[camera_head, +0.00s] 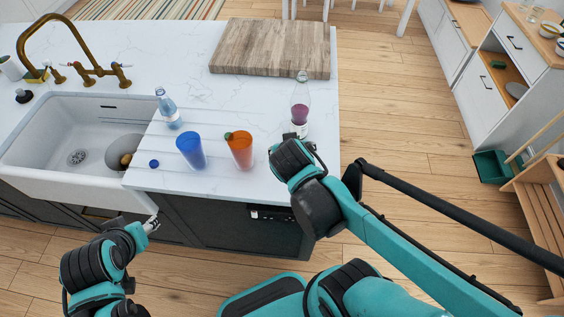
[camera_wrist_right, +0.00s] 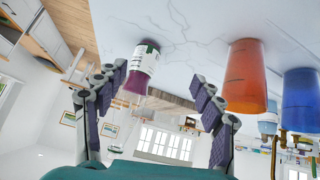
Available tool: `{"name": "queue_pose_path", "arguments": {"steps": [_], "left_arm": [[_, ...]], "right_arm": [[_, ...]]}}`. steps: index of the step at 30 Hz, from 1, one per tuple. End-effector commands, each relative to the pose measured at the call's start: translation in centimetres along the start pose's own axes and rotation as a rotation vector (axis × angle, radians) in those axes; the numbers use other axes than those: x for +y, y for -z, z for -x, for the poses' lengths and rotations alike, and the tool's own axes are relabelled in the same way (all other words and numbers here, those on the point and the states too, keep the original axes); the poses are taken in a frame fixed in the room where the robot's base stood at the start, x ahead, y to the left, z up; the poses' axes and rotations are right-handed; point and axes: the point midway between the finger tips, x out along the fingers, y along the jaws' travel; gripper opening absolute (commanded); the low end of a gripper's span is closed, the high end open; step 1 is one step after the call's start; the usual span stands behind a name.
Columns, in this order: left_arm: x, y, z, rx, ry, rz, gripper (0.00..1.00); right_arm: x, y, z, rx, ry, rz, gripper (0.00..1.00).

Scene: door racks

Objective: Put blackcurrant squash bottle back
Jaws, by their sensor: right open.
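The blackcurrant squash bottle (camera_head: 300,112) stands upright on the white counter near its right edge, clear with purple liquid in its lower part. In the right wrist view, which is upside down, the bottle (camera_wrist_right: 144,65) shows a white label and lies ahead between my finger lines, nearer the left finger. My right gripper (camera_wrist_right: 162,80) is open, with nothing gripped. In the head view its fingers are mostly hidden behind my right wrist, just in front of the bottle. My left gripper (camera_head: 151,224) hangs low before the counter's front edge, small and unclear.
An orange cup (camera_head: 240,150) and a blue cup (camera_head: 191,151) stand left of the bottle. A clear water bottle (camera_head: 168,108) and blue cap (camera_head: 154,163) are beside the sink (camera_head: 75,133). A wooden board (camera_head: 271,48) lies behind. A shelf unit (camera_head: 515,75) stands right across open floor.

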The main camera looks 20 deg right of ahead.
Motion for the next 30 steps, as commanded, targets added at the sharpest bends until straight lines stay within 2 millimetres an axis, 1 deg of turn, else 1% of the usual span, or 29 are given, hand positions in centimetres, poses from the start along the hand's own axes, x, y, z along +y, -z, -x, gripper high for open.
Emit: {"name": "queue_pose_path", "arguments": {"steps": [1,4,7,11,20,26,30], "left_arm": [[0.0,0.0,0.0,0.0,0.0,0.0,0.46],[0.0,0.0,0.0,0.0,0.0,0.0,0.46],[0.0,0.0,0.0,0.0,0.0,0.0,0.46],[0.0,0.0,0.0,0.0,0.0,0.0,0.46],[0.0,-0.1,-0.1,0.0,0.0,0.0,0.46],[0.0,-1.7,-2.4,0.0,0.0,0.0,0.46],[0.0,-1.6,-2.3,0.0,0.0,0.0,0.46]], "right_arm": [[-0.3,-1.3,1.2,-0.034,0.058,0.04,0.68],[-1.7,-3.1,3.2,-0.076,0.178,0.125,0.68],[-2.7,-4.3,4.8,-0.087,0.266,0.182,0.68],[-3.5,-4.8,5.8,-0.086,0.321,0.216,0.68],[-3.6,-4.9,5.8,-0.085,0.327,0.222,0.68],[-3.9,-6.8,3.7,-0.085,0.326,0.221,0.68],[-3.9,-6.7,3.8,-0.085,0.326,0.221,0.68]]}}
